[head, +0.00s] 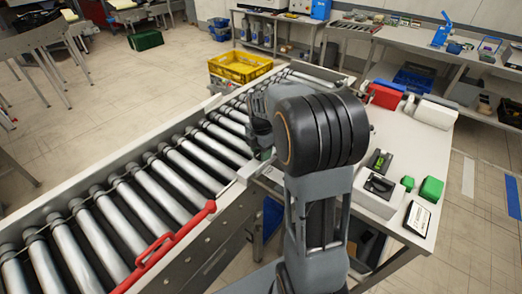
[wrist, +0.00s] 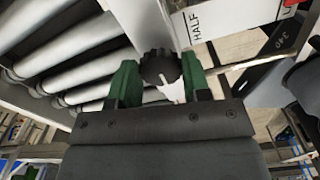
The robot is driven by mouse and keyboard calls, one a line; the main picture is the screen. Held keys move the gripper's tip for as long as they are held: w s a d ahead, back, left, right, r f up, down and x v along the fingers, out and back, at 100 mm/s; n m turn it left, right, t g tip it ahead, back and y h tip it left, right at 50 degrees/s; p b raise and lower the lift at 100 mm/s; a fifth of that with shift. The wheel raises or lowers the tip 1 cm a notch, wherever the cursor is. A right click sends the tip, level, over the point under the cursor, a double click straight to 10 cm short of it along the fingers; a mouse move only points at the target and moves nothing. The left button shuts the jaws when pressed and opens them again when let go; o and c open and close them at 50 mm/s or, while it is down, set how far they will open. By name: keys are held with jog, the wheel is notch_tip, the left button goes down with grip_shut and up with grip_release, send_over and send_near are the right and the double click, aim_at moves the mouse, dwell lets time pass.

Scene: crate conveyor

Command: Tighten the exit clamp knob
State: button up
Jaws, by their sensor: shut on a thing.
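The clamp knob (wrist: 160,68) is black and ridged, with a white mark on its face. In the wrist view it sits between the two green fingers of my gripper (wrist: 160,80), which is shut on it. A label reading "HALF" (wrist: 208,25) is just beyond the knob at the conveyor's side. In the head view my gripper (head: 262,155) is at the near side rail of the conveyor, largely hidden by my own arm. The knob cannot be made out there.
The roller conveyor (head: 120,212) runs diagonally, with a red bar (head: 165,245) along its near rail. A yellow crate (head: 240,67) is at its far side. To the right, a white table (head: 412,160) holds a red box (head: 384,95), a green block (head: 431,188) and a tablet (head: 417,217).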

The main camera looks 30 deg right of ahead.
jog(key=shift+c, duration=0.7)
jog(key=shift+m, duration=0.3)
jog(key=m, duration=0.4)
jog(key=shift+s, duration=0.1)
jog(key=m, duration=0.4)
jog(key=shift+m, duration=0.3)
jog(key=m, duration=0.4)
jog(key=shift+s+b, duration=0.1)
jog(key=shift+b, duration=0.2)
jog(key=shift+a+m, duration=0.15)
jog(key=shift+m, duration=2.35)
jog(key=o, duration=0.9)
